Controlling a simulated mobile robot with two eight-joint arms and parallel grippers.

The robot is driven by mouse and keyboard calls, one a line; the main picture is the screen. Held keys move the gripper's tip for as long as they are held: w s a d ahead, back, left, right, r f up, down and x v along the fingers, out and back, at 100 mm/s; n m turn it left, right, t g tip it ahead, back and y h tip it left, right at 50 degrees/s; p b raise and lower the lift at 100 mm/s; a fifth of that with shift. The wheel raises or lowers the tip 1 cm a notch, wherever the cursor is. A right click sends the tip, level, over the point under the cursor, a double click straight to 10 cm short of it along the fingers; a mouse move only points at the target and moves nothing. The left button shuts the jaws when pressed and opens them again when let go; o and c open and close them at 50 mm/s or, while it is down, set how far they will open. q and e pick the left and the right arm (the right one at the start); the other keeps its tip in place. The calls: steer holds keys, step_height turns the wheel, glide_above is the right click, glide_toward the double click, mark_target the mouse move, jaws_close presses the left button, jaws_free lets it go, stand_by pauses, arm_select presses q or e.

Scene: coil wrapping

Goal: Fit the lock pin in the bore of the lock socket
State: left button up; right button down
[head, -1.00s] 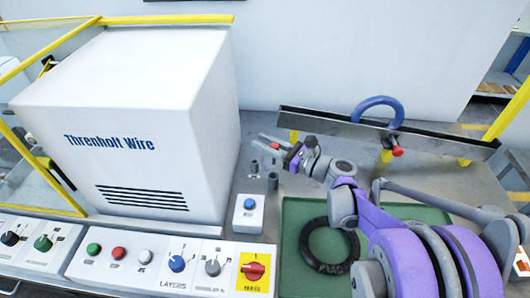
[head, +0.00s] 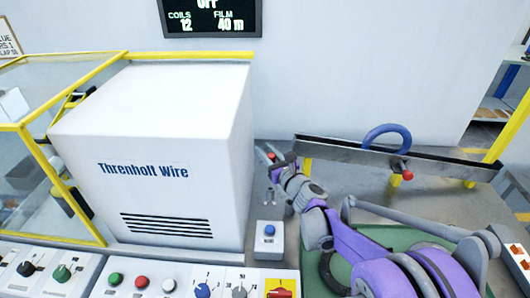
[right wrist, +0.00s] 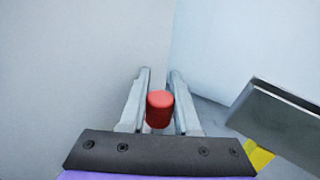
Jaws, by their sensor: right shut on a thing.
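The lock pin shows as a red cylindrical head (right wrist: 160,103) between the two grey fingers of my right gripper (right wrist: 158,92) in the right wrist view. The gripper is shut on it; the pin's shaft is mostly hidden. In the head view my right gripper (head: 268,153) holds the pin up beside the right side of the white cabinet, behind the small grey posts (head: 272,198). I cannot tell whether one of these posts is the lock socket; no bore is clear. My left gripper is not in view.
The white Threnholt Wire cabinet (head: 180,110) stands close on the left. A metal rail (head: 340,150) with a blue ring (head: 385,130) and a red knob (head: 407,175) lies right. A blue-button box (head: 269,238) is in front. My arm partly covers a green mat (head: 400,238) and black ring (head: 333,275).

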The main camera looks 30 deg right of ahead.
steer(key=shift+f+b, duration=1.85)
steer(key=shift+f, duration=1.05)
steer(key=shift+f+b, duration=0.9)
steer(key=shift+f, duration=0.8)
steer(key=shift+r, duration=0.15)
steer(key=shift+r+p, duration=1)
steer(key=shift+r, duration=0.3)
stand_by(0.7)
steer(key=shift+f+b, duration=0.7)
steer(key=shift+f, duration=0.55)
